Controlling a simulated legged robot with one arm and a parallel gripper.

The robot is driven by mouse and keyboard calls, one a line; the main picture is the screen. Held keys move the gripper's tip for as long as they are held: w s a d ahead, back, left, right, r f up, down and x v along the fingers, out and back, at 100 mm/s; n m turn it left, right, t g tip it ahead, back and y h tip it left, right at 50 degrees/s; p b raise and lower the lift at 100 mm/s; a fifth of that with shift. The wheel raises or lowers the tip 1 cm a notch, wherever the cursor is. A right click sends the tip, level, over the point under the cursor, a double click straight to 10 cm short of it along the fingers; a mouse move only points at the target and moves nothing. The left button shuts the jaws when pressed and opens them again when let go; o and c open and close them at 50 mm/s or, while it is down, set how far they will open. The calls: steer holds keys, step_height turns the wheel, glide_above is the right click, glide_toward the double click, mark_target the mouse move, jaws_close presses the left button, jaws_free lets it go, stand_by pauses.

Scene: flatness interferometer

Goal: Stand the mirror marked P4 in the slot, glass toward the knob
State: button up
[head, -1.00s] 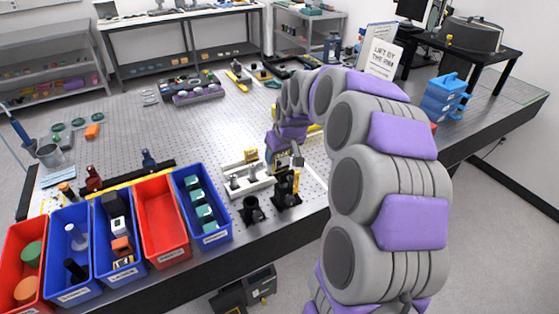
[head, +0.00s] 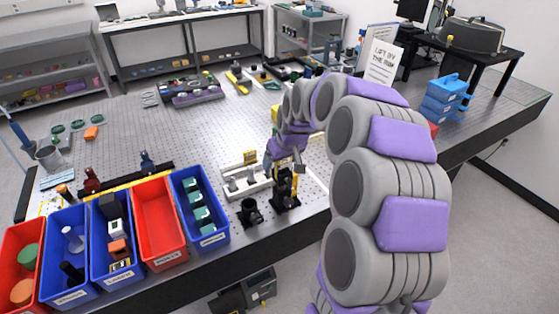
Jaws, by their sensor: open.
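My gripper (head: 284,168) is at the end of my grey and purple arm, low over the bench near its front edge. It is open, just above a black stand with yellow parts (head: 285,192); I cannot tell whether they touch. A white holder (head: 246,183) with small pieces on it is just left of the gripper. I cannot make out the P4 mark, the slot or the knob at this size. Several teal-topped pieces (head: 196,197) sit in a blue bin at the left; I cannot tell whether any is the mirror.
A black round mount (head: 250,212) stands left of the black stand. Red and blue bins (head: 160,217) line the front left edge. A sign (head: 383,60) and blue stacked boxes (head: 445,98) stand at the right. The bench's middle left is largely clear.

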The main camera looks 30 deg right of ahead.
steer(key=shift+s+d+r, duration=0.2)
steer(key=shift+r, duration=0.45)
steer(key=a+p+v, duration=0.1)
steer(key=p+v, duration=0.1)
steer(key=v, duration=0.9)
steer(key=s+a+f+g, duration=0.3)
steer(key=s+a, duration=1)
steer(key=s, duration=0.4)
steer(key=s+a+f+g, duration=0.1)
steer(key=s+f, duration=0.1)
steer(key=s, duration=0.7)
steer(key=s+a+f+g, duration=0.1)
steer(key=s+f+g, duration=0.1)
steer(key=s, duration=0.7)
steer(key=shift+s+a+f, duration=0.2)
steer(key=shift+a+f, duration=0.15)
steer(key=shift+a, duration=0.3)
steer(key=shift+d, duration=0.15)
